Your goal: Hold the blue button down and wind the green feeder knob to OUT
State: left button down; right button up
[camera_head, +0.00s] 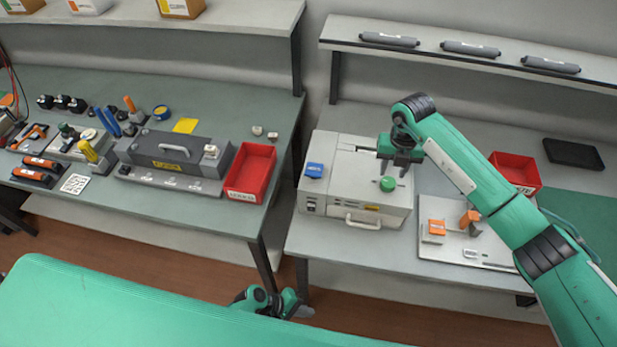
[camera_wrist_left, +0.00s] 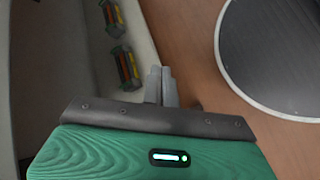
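The blue button (camera_head: 314,170) sits on the left of the top of a pale grey machine (camera_head: 335,148). The green feeder knob (camera_head: 388,184) stands on the same top, further right. My right gripper (camera_head: 398,166) is just above and behind the knob and looks apart from it; its finger opening is too small to tell. My left gripper (camera_head: 296,308) is low in front of the bench, away from the machine. In the left wrist view its two grey fingers (camera_wrist_left: 161,84) are together with nothing between them.
A plate with orange parts (camera_head: 436,228) lies right of the machine, below my right arm. A red bin (camera_head: 516,171) stands behind it. Another red bin (camera_head: 250,168) is on the left bench. Grey rollers (camera_head: 470,49) lie on the shelf above.

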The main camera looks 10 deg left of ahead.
pick_arm(q)
jog(key=w+d+r+m+g+h, duration=0.1)
jog(key=w+d+r+h, duration=0.15)
jog(key=r, duration=0.55)
jog(key=w+d+r+m+g+h, duration=0.15)
jog(key=w+r, duration=0.25)
jog(key=r, duration=0.4)
jog(key=w+d+r+m+g+h, duration=0.1)
jog(key=w+d+r+m, duration=0.15)
jog(key=r, duration=0.65)
jog(key=w+a+r+m+t+y, duration=0.2)
jog(key=w+a+r+y, duration=0.5)
jog(key=w, duration=0.3)
jog(key=w+a+r+m+t+y, duration=0.2)
jog(key=w+a+r+y, duration=0.2)
jog(key=w+r+y, duration=0.35)
jog(key=shift+h, duration=0.55)
jog(key=w+f, duration=0.2)
jog(key=f, duration=0.1)
jog(key=w+f, duration=0.1)
jog(key=f, duration=0.1)
jog(key=shift+w+d+f, duration=0.15)
jog(key=shift+f, duration=0.05)
jog(key=shift+f, duration=0.3)
